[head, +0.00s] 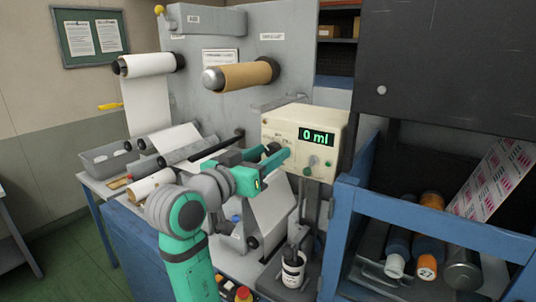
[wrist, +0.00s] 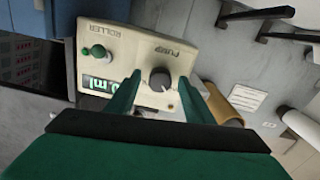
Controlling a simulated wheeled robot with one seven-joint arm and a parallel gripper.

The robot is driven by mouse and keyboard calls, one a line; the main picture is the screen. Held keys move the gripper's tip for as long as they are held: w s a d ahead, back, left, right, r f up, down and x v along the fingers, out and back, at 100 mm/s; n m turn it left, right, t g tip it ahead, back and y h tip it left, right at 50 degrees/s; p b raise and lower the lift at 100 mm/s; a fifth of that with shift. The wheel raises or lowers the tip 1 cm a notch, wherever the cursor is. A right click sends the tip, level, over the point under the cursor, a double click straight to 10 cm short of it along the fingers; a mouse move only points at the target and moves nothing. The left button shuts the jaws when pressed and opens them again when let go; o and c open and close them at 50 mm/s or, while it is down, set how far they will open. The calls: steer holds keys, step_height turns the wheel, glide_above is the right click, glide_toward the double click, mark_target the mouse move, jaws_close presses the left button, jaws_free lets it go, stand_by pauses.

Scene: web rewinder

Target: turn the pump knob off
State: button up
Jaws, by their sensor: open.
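The cream control box (head: 275,122) hangs on the machine's grey panel, with a lit green display (head: 317,138) reading 0 ml. In the wrist view the box (wrist: 120,40) appears turned around. Its dark grey pump knob (wrist: 160,77), beside the PUMP label, sits between my fingertips. A green knob (wrist: 98,51) by the ROLLER label is to its left. My gripper (head: 277,154) is open in front of the box; in the wrist view its teal fingers (wrist: 160,92) stand on either side of the pump knob. I cannot tell whether they touch it. The knob's pointer setting is unclear.
A brown roll (head: 245,75) and a white roll (head: 148,65) are mounted on the panel left of the box.

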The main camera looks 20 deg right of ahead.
steer(key=c, duration=1.1)
steer(key=shift+o, duration=0.2)
steer(key=shift+w, duration=0.1)
